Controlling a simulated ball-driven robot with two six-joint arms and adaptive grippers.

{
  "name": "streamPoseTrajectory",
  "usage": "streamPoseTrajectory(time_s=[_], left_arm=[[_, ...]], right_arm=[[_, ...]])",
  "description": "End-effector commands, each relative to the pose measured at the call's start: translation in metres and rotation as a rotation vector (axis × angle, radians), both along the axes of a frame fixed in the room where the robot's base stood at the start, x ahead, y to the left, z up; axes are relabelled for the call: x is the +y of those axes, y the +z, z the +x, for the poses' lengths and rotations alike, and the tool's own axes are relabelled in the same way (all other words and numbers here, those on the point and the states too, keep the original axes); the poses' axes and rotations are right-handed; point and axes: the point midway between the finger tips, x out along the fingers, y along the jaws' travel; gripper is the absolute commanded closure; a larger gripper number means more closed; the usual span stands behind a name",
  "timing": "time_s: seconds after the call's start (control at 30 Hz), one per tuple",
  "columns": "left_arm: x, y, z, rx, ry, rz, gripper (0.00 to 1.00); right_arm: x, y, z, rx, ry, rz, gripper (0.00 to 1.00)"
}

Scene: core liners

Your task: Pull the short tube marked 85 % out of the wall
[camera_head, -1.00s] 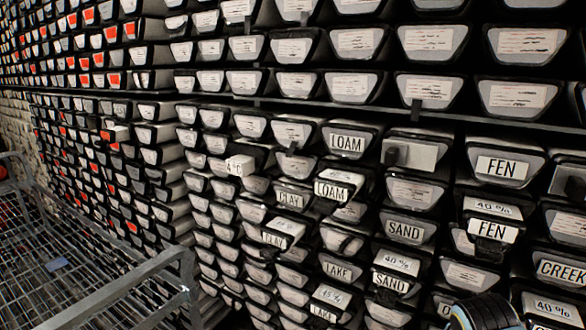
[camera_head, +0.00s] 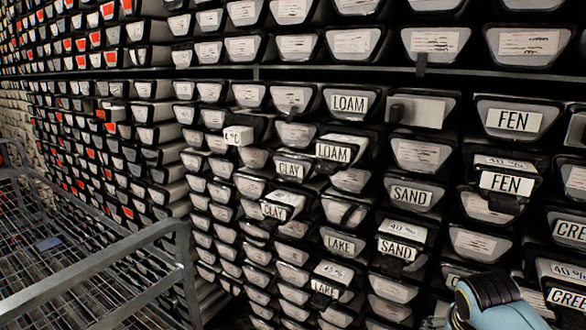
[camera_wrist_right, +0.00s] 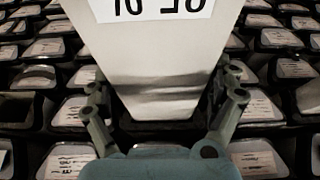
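In the right wrist view a pale tapered liner tube (camera_wrist_right: 150,55) with a white printed label, upside down and cut off by the top edge, fills the upper middle. The label's visible part looks like percent figures, but I cannot confirm 85 %. My right gripper (camera_wrist_right: 165,88) has its two fingers spread, one on each side of the tube's narrow end, with small gaps showing; contact is unclear. In the head view only a blue-grey part of my right arm shows at the bottom right; its fingers are hidden. I cannot read an 85 % mark there. My left gripper is not in view.
The rack wall is packed with liner ends. Short tubes stick out, including LOAM (camera_head: 333,153), CLAY (camera_head: 275,211), SAND (camera_head: 397,252), FEN (camera_head: 506,183) and one with a small percent label (camera_head: 238,135). A grey wire cart (camera_head: 150,240) stands at the lower left.

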Motion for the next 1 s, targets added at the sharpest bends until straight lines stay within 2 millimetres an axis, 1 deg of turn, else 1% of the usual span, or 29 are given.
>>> streamPoseTrajectory(time_s=[0.03, 0.3, 0.37, 0.4, 1.0], left_arm=[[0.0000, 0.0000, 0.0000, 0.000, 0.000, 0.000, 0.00], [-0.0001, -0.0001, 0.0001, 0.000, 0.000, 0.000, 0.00], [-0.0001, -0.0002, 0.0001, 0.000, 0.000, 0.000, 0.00], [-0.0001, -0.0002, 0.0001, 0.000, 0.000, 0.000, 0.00], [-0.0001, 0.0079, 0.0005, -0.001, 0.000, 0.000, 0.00]], right_arm=[[-0.0005, -0.0002, -0.0002, 0.001, 0.001, -0.001, 0.25], [-0.0006, -0.0006, -0.0004, 0.001, 0.000, -0.002, 0.60], [-0.0006, -0.0006, -0.0005, 0.001, 0.000, -0.002, 0.68], [-0.0008, 0.0015, 0.0016, -0.004, 0.000, -0.003, 0.70], [-0.0007, 0.0025, 0.0012, -0.003, 0.000, -0.002, 0.70]])
